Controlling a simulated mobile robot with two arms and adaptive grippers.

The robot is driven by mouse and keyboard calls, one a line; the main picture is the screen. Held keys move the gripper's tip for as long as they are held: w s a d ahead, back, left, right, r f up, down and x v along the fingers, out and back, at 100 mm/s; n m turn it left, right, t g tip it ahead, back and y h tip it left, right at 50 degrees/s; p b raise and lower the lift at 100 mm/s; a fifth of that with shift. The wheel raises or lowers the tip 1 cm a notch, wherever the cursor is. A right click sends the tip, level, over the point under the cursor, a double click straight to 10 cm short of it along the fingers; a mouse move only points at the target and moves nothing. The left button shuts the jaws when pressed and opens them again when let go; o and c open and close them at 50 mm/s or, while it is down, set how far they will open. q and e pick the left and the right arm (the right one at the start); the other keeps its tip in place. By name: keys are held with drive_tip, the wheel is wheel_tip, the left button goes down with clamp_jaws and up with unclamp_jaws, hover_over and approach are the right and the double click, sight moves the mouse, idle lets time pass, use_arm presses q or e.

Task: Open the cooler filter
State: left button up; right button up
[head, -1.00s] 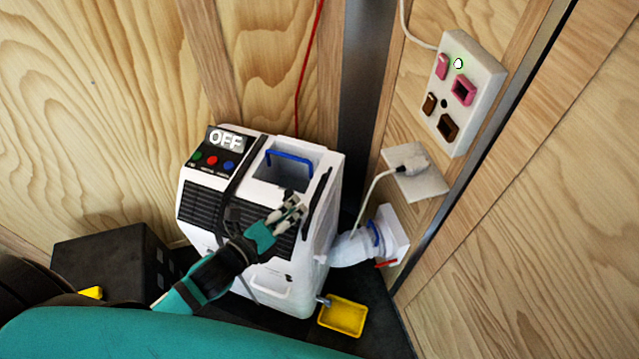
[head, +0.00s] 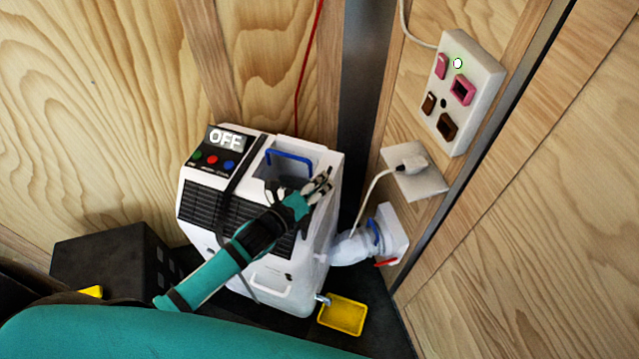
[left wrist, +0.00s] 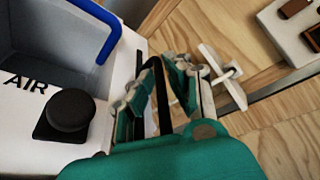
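The white cooler (head: 294,298) stands in the corner, its display (head: 226,139) reading OFF. Its top has a recess with a blue handle (head: 289,156), which also shows in the left wrist view (left wrist: 108,42). A black knob (left wrist: 70,111) sits beside the word AIR on the top. My left gripper (head: 323,181) is at the cooler's top right edge, fingers apart. In the left wrist view a thin black bar (left wrist: 161,100) on that edge runs between the fingers (left wrist: 168,72); I cannot tell whether they touch it. My right gripper is not in view.
A white hose (head: 350,248) joins the cooler to a wall port with a red lever (head: 386,263). A yellow tray (head: 342,316) lies below the spout. A switch panel (head: 480,65) and a plugged-in socket (head: 420,180) are on the right wall. A black box (head: 105,262) stands left.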

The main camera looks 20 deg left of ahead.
use_arm(q)
clamp_jaws()
wheel_tip(320, 180, up, 23)
drive_tip(key=p, duration=2)
drive_tip(key=shift+f, duration=0.15)
drive_tip(key=shift+w, duration=0.15)
unclamp_jaws()
drive_tip(key=shift+o, duration=1)
drive_tip(key=shift+a, duration=0.1)
